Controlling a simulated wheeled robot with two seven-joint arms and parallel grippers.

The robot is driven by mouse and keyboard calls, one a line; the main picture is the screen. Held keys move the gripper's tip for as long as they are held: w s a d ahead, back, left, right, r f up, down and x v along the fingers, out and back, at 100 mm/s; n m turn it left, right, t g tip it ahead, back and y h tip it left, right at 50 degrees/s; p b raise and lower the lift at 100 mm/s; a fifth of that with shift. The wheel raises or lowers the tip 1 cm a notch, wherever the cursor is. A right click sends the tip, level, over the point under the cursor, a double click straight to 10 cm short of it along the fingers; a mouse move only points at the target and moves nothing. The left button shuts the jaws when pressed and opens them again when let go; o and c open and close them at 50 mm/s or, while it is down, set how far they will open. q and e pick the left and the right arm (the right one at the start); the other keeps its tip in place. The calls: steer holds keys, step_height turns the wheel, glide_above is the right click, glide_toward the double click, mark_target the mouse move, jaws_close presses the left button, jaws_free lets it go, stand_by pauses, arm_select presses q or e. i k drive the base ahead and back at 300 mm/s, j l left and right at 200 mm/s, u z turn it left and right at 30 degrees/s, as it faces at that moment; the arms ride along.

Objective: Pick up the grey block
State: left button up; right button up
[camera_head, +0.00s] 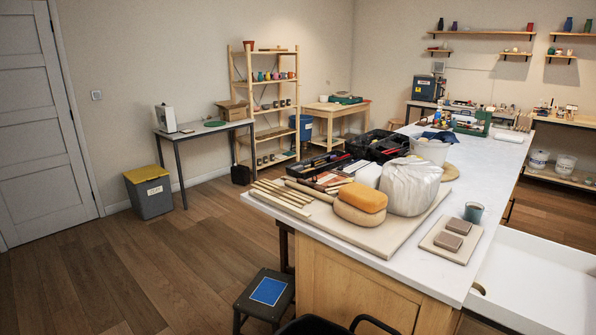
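Two small grey-brown blocks lie on a pale square board at the right front of the white-topped worktable. The nearer block (448,240) is close to the board's middle. The farther block (459,226) lies just behind it, slightly to the right. Both look flat and uncovered, and I cannot tell which one the task means. The pale board (437,249) rests on the tabletop. Neither of my grippers shows in the head view.
A blue-grey cup (473,212) stands behind the blocks. Left of them, a large board (375,239) holds a bagged lump (410,185), an orange sponge (362,197) and wooden sticks (281,196). A white open drawer (535,285) juts right. A stool (264,298) stands at front left.

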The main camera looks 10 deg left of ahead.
mark_target(300, 168)
steer(key=i+j, duration=0.1)
steer(key=j, duration=0.3)
steer(key=i+j, duration=0.15)
steer(key=j, duration=0.25)
steer(key=i+j, duration=0.1)
steer(key=j, duration=0.3)
steer(key=i+j, duration=0.1)
steer(key=j, duration=0.3)
steer(key=i+j+u, duration=0.1)
steer(key=j+u, duration=0.35)
steer(key=i+j+u, duration=0.2)
steer(key=i+j, duration=0.35)
steer(key=i+j+u, duration=0.15)
steer(key=i+j, duration=0.45)
steer(key=i+j+u, duration=0.2)
steer(key=i+j, duration=0.25)
steer(key=i, duration=0.2)
steer(key=i+z, duration=0.3)
steer(key=i, duration=0.3)
steer(key=i+j+z, duration=0.3)
steer(key=i, duration=0.3)
steer(key=i+z, duration=0.15)
steer(key=z, duration=0.25)
steer(key=i+z, duration=0.2)
steer(key=z, duration=0.25)
steer(key=i+z, duration=0.15)
steer(key=z, duration=0.25)
steer(key=i+j+z, duration=0.15)
steer(key=z, duration=0.25)
